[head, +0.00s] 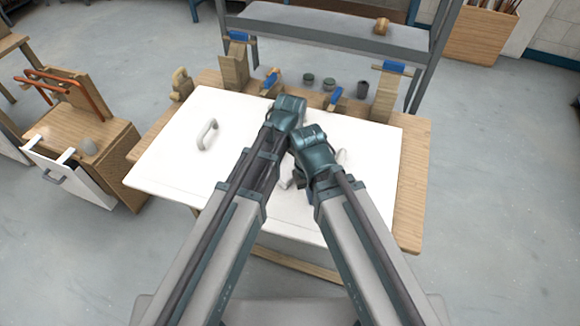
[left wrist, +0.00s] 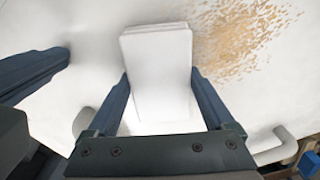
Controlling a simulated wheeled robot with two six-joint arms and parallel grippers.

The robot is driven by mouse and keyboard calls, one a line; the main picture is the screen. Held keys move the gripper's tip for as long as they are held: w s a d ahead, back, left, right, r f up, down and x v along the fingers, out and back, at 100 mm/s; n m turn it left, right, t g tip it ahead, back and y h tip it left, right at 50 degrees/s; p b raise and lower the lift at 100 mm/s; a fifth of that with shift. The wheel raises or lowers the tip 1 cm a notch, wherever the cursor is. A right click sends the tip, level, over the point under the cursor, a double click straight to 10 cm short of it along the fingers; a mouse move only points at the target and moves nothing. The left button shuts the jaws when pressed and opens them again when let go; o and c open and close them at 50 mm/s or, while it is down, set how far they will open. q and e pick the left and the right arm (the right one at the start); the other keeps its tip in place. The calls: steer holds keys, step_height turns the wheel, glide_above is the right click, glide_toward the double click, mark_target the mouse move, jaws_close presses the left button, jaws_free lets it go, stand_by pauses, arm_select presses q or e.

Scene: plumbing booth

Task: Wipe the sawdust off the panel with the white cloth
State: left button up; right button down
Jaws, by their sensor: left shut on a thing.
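The white panel (head: 170,155) lies flat on a wooden workbench in the head view. Tan sawdust (left wrist: 240,38) is scattered on the panel at the upper right of the left wrist view. My left gripper (left wrist: 160,85) is shut on the white cloth (left wrist: 155,48), a folded, block-like pad, beside the sawdust. Whether the cloth touches the panel is unclear. In the head view the cloth and sawdust are hidden by my arms. My right arm ends over the panel close to the left one; its fingers are hidden in the head view, so its opening cannot be told.
A grey handle (head: 208,134) stands up from the panel's left part; another handle (left wrist: 272,147) shows at the lower right of the left wrist view. Blue-topped clamps (head: 336,95), small dark pots (head: 309,79) and wooden blocks line the back edge. A metal shelf (head: 330,30) stands behind.

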arm_select(q)
steer(key=shift+w+a, duration=0.35)
steer(key=shift+a, duration=0.4)
steer(key=shift+w+a, duration=0.35)
steer(key=shift+a, duration=0.35)
steer(key=shift+a, duration=0.1)
steer(key=shift+w+a, duration=0.25)
steer(key=shift+a, duration=0.55)
steer(key=shift+w+a, duration=0.2)
steer(key=shift+a, duration=0.6)
steer(key=shift+w+a, duration=0.25)
steer(key=shift+a, duration=0.6)
steer(key=shift+w+a, duration=0.25)
steer(key=shift+a, duration=0.55)
steer(key=shift+a, duration=0.1)
steer(key=shift+w+a, duration=0.3)
steer(key=shift+a, duration=0.5)
steer(key=shift+w+a, duration=0.3)
steer(key=shift+a, duration=0.5)
